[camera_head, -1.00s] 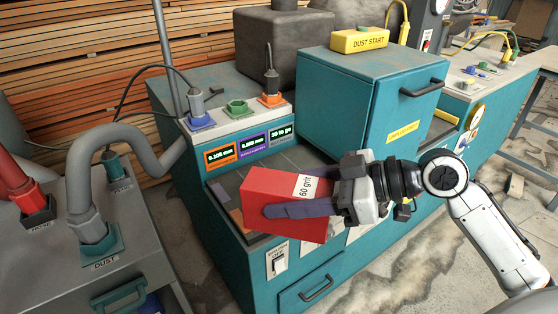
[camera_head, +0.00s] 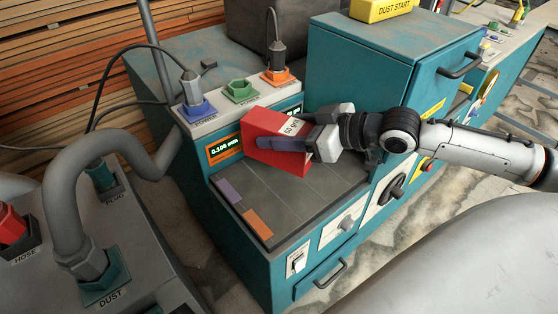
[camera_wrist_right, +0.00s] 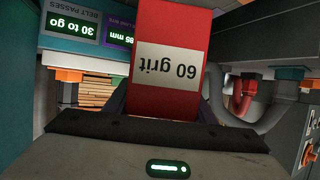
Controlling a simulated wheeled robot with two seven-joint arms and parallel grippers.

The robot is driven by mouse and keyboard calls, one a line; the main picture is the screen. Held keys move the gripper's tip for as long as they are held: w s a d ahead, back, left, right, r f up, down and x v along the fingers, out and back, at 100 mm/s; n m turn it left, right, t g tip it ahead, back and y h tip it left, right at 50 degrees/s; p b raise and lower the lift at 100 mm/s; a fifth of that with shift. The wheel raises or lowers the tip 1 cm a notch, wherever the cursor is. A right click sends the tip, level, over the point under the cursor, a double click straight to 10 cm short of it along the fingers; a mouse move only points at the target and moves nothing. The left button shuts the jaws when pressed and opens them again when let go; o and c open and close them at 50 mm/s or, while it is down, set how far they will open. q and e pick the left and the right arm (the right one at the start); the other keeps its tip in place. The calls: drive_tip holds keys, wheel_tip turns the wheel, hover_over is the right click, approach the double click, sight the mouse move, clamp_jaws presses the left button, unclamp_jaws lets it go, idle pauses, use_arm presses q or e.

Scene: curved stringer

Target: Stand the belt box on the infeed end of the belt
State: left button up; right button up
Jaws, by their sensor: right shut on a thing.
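The red belt box (camera_head: 262,130) with a white "60 grit" label is in my right gripper (camera_head: 285,146), which is shut on it from the right. In the head view the box is over the back part of the dark belt (camera_head: 295,200), in front of the display panel, and covers most of its screens. I cannot tell whether its lower edge touches the belt. The box (camera_wrist_right: 172,25) also fills the upper middle of the right wrist view, its label upside down. My left gripper is not in view.
A purple patch (camera_head: 229,191) and an orange patch (camera_head: 258,224) lie along the belt's left edge. A teal cabinet (camera_head: 375,85) rises behind and right of the belt. A grey hose (camera_head: 80,160) stands on the left unit. The belt's front part is clear.

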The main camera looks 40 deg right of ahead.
sight(301, 162)
drive_tip(key=f, duration=0.4)
drive_tip(key=shift+s, duration=0.3)
drive_tip(key=shift+f+b, duration=0.6)
drive_tip(key=shift+f, duration=1.4)
drive_tip(key=o, duration=1.3)
drive_tip(key=shift+f, duration=0.2)
drive_tip(key=shift+r, duration=0.1)
drive_tip(key=shift+p+v, duration=1.2)
drive_tip(key=shift+v, duration=1.4)
drive_tip(key=shift+p+v, duration=2.1)
drive_tip(key=shift+v, duration=1.25)
